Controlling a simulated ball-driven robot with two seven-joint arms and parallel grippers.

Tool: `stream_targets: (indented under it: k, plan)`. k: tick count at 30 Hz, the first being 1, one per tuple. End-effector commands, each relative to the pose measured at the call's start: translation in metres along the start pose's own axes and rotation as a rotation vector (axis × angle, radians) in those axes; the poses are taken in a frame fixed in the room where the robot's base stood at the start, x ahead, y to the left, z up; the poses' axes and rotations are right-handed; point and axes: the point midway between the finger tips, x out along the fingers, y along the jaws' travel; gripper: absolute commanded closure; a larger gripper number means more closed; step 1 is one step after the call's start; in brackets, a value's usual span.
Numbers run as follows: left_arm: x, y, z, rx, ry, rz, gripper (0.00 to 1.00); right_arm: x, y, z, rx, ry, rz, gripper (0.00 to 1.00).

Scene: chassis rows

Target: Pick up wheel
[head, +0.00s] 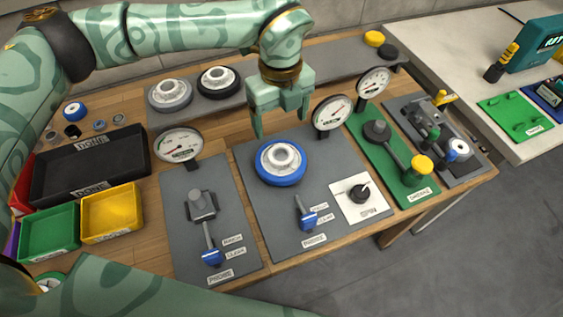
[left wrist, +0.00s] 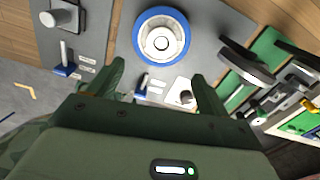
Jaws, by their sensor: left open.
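A wheel with a blue rim and a pale metal hub (head: 280,163) lies flat on a grey fixture plate (head: 256,216) near the middle of the table. It also shows at the top centre of the left wrist view (left wrist: 161,38). My left gripper (head: 280,122) points down above and just behind the wheel, apart from it, with its fingers spread and empty. Two more wheels, one grey (head: 170,95) and one black-rimmed (head: 218,81), lie on the grey strip at the back. My right gripper is not in view.
Dial gauges (head: 333,113) stand right of the blue wheel, with another gauge (head: 179,146) to its left. A blue-handled clamp lever (head: 307,219) and a black knob (head: 360,191) sit in front. A black tray (head: 90,165), green bin (head: 48,233) and yellow bin (head: 112,212) stand left.

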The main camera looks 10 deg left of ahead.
Motion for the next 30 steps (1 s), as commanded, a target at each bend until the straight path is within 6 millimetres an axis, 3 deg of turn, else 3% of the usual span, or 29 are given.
stream_targets:
  k: [3, 7, 14, 22, 30]
  plan:
    - [0.033, 0.0, -0.001, 0.001, 0.003, 0.003, 0.21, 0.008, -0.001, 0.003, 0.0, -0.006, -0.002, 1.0]
    - [0.055, 0.0, 0.0, 0.001, 0.002, 0.002, 0.21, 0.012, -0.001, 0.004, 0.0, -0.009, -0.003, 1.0]
    - [0.07, 0.0, 0.0, 0.0, 0.001, 0.002, 0.21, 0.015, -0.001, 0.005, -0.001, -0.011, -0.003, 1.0]
    - [0.113, -0.002, 0.003, 0.0, 0.003, 0.003, 0.21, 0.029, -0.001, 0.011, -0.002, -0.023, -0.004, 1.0]
    - [0.116, -0.002, 0.003, 0.001, -0.001, 0.0, 0.24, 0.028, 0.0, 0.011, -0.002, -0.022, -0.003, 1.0]
